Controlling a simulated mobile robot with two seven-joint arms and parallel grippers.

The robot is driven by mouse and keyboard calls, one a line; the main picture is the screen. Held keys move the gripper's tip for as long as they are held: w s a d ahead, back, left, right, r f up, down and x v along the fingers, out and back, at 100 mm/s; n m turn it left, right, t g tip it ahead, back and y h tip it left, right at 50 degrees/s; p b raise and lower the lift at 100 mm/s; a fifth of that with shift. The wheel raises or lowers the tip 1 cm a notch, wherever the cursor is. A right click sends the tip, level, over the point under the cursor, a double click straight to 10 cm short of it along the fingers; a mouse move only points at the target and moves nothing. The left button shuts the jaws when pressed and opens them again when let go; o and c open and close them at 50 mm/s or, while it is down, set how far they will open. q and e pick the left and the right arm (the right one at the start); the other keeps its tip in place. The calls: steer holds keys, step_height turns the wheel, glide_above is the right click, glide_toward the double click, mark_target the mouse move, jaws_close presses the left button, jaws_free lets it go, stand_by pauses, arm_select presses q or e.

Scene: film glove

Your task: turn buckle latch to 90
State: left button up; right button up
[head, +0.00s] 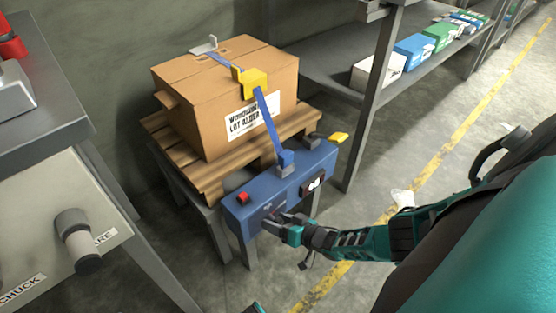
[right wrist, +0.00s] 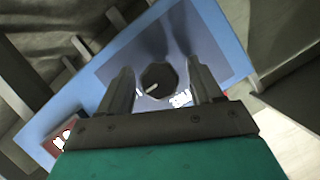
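A blue panel box (head: 240,212) hangs on the front of the stand. A dark faceted knob (right wrist: 158,80) with a pale pointer mark sits on its face in the right wrist view. My right gripper (head: 272,219) is at the panel's lower front; in the wrist view its two fingers (right wrist: 157,70) stand open on either side of the knob, with gaps visible. In the head view the gripper hides the knob. A yellow buckle (head: 255,80) sits on a blue strap (head: 268,115) over the carton. Which part is the buckle latch is not clear. My left gripper does not show.
The carton (head: 200,95) rests on a wooden pallet (head: 205,173). The panel carries a red button (head: 243,198) and a yellow lever (head: 339,138) at its right end. A grey machine stands at left, a shelf (head: 340,72) with boxes behind. Floor at right is open.

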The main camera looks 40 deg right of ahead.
steer(key=shift+s+r, duration=0.15)
steer(key=shift+s, duration=0.05)
steer(key=p+v, duration=0.3)
steer(key=v, duration=0.1)
steer(key=shift+s+d+r, duration=0.1)
steer(key=shift+s+r, duration=0.15)
steer(key=shift+s, duration=0.05)
steer(key=p, duration=0.2)
glide_toward(281, 223)
steer(key=s, duration=0.1)
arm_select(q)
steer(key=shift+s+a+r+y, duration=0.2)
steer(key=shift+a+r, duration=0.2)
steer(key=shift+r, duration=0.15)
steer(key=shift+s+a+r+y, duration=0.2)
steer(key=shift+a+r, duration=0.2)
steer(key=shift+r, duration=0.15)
arm_select(e)
steer(key=shift+s+d+r, duration=0.2)
steer(key=shift+s+r, duration=0.05)
steer(key=shift+s, duration=0.1)
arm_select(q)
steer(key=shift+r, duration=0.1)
